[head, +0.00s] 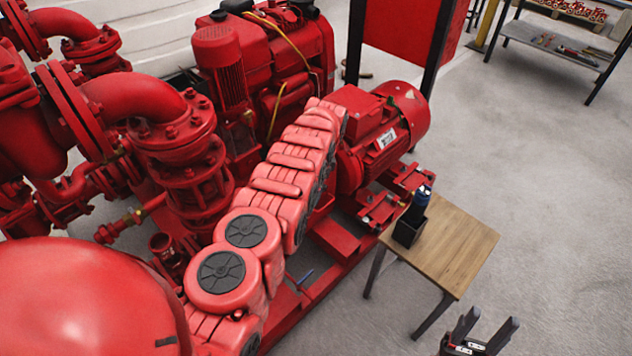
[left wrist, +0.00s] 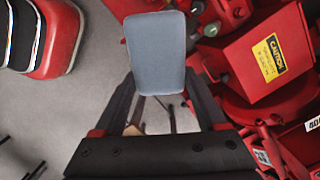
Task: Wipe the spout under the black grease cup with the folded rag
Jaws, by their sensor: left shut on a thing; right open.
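A folded grey-blue rag (left wrist: 156,52) is held between the fingertips of my left gripper (left wrist: 158,84) in the left wrist view. The gripper is shut on it, and the rag stands out beyond the tips, beside red pump machinery. In the head view my own left arm hides the left gripper and rag. A small dark round part (left wrist: 212,29) shows on the machinery to the right of the rag; I cannot tell whether it is the grease cup. The spout cannot be made out. My right gripper (head: 482,333) is open and empty at the lower right of the head view.
A small wooden table (head: 452,250) stands right of the red motor (head: 385,130), with a black holder (head: 409,232) and a dark blue-topped item (head: 421,198) on it. A red box with a yellow caution label (left wrist: 269,57) is right of the rag. Open floor lies right.

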